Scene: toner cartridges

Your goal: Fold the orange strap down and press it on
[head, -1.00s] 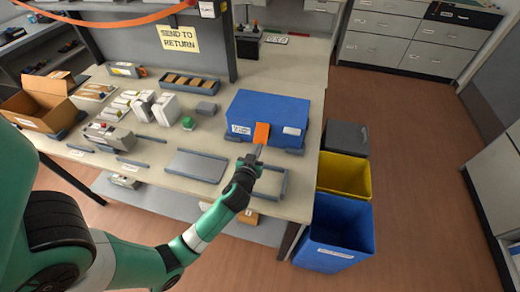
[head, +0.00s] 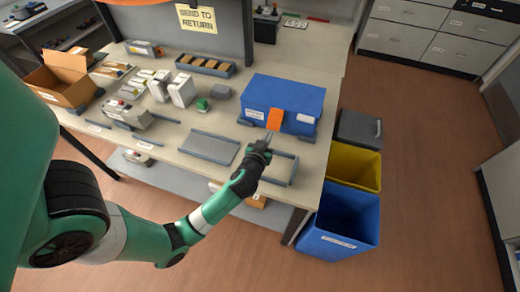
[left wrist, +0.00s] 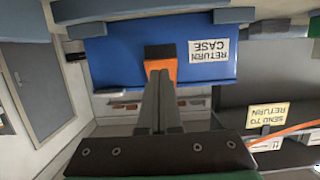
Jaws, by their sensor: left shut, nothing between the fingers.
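The blue return case (head: 290,97) stands on the bench with its lid closed. The orange strap (head: 275,119) hangs on its front face, between two white labels. My left gripper (head: 269,134) is just in front of the strap, its fingers shut and empty. In the left wrist view, the image is upside down; the fingertips (left wrist: 163,72) point at the orange strap (left wrist: 161,69) and overlap it, on the blue case (left wrist: 120,62). I cannot tell whether they touch it. My right gripper is not in view.
Grey rails and a flat tray (head: 209,147) lie on the bench (head: 232,122) near the gripper. White cartons, a green-topped item (head: 202,104) and an open cardboard box (head: 60,82) are further left. Yellow (head: 354,166) and blue bins (head: 340,222) stand right of the bench.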

